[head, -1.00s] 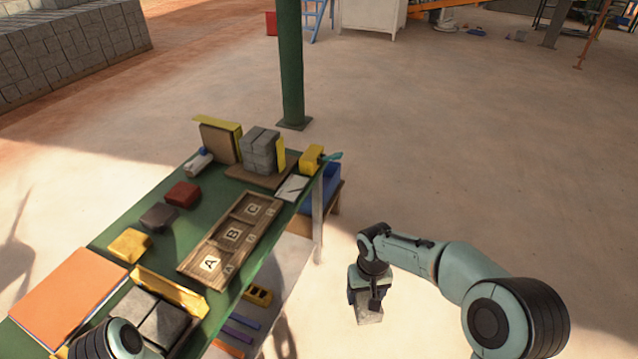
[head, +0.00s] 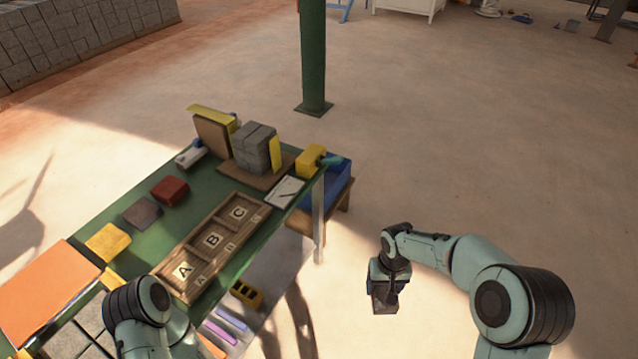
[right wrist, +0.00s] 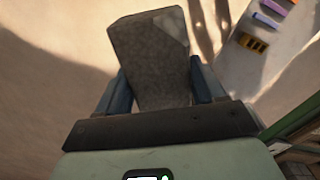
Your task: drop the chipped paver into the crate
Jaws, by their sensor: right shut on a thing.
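My right gripper (head: 383,286) is shut on a grey paver (head: 384,304) and holds it over open floor, to the right of the table. In the right wrist view the paver (right wrist: 150,65) sits between both fingers; its upper right corner has a paler, slanted face that looks like a chip. A blue crate (head: 341,186) stands on a low wooden stand past the table's far right corner, partly hidden by the table and items on it. The gripper is apart from the crate, nearer to me. My left arm shows at lower left; its gripper is out of view.
The green table (head: 172,232) holds a wooden A-B-C tray (head: 213,240), stacked grey blocks (head: 254,150), loose red, grey and yellow blocks, and a yellow tool (head: 310,160) near the crate. A green post (head: 313,60) stands behind. The floor on the right is clear.

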